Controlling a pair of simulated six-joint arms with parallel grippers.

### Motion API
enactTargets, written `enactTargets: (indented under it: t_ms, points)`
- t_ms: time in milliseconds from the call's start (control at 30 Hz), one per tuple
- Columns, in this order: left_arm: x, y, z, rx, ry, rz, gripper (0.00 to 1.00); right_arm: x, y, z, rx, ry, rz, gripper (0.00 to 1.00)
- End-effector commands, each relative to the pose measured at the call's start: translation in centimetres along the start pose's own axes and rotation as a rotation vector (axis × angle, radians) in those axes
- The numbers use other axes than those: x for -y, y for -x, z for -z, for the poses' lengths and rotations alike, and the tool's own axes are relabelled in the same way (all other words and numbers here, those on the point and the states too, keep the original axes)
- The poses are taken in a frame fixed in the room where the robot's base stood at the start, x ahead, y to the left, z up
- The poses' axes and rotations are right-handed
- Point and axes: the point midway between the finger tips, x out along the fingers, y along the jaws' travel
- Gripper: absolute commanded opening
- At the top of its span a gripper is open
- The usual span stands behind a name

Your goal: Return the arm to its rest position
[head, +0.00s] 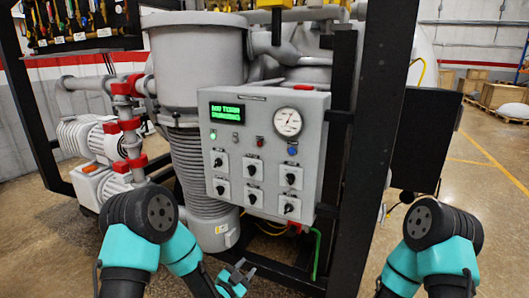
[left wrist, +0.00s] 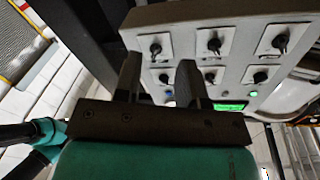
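My left gripper (head: 238,272) is low in the head view, below and in front of the grey control box (head: 265,105). In the left wrist view its two fingers (left wrist: 160,72) stand apart with nothing between them, so it is open and empty. The box's switches show beyond the fingers there, and the fingers overlap part of the panel in the picture. My left arm is bent at the lower left of the head view. My right arm shows at the lower right, but its gripper is out of the picture.
The control box has a lit green display (head: 227,112), a round gauge (head: 288,122) and several black rotary switches. A dark upright frame post (head: 375,150) stands right of it. A pump (head: 88,135) with red-clamped pipes is at left. Open floor (head: 480,190) lies at right.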

Motion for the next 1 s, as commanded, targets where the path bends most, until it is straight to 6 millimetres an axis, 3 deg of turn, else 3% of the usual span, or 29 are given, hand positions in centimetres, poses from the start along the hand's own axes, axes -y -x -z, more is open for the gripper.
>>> enactTargets:
  t_ms: [33, 200, 433, 600, 700, 833, 1000]
  points:
    - [0.0, 1.4, -2.2, 0.095, 0.057, -0.017, 0.37, 0.0, 0.0, 0.0, 0.000, 0.000, 0.000, 0.43]
    - [-0.9, 7.0, -9.1, 0.431, 0.292, -0.056, 0.37, 0.0, 0.0, 0.0, 0.000, 0.000, 0.000, 0.43]
    - [-3.5, 17.2, -15.6, 0.884, 0.651, -0.044, 0.37, 0.0, 0.0, 0.0, 0.000, 0.000, 0.000, 0.43]
    - [-6.1, 25.2, -17.6, 1.201, 0.922, 0.006, 0.37, 0.0, 0.0, 0.0, 0.000, 0.000, 0.000, 0.43]
    - [-7.4, 28.7, -17.6, 1.338, 1.042, 0.036, 0.37, 0.0, 0.0, 0.0, 0.000, 0.000, 0.000, 0.43]
    - [-8.3, 30.9, -17.4, 1.431, 1.122, 0.058, 0.37, 0.0, 0.0, 0.0, 0.000, 0.000, 0.000, 0.43]
    - [-8.4, 31.3, -17.4, 1.446, 1.135, 0.062, 0.37, 0.0, 0.0, 0.0, 0.000, 0.000, 0.000, 0.43]
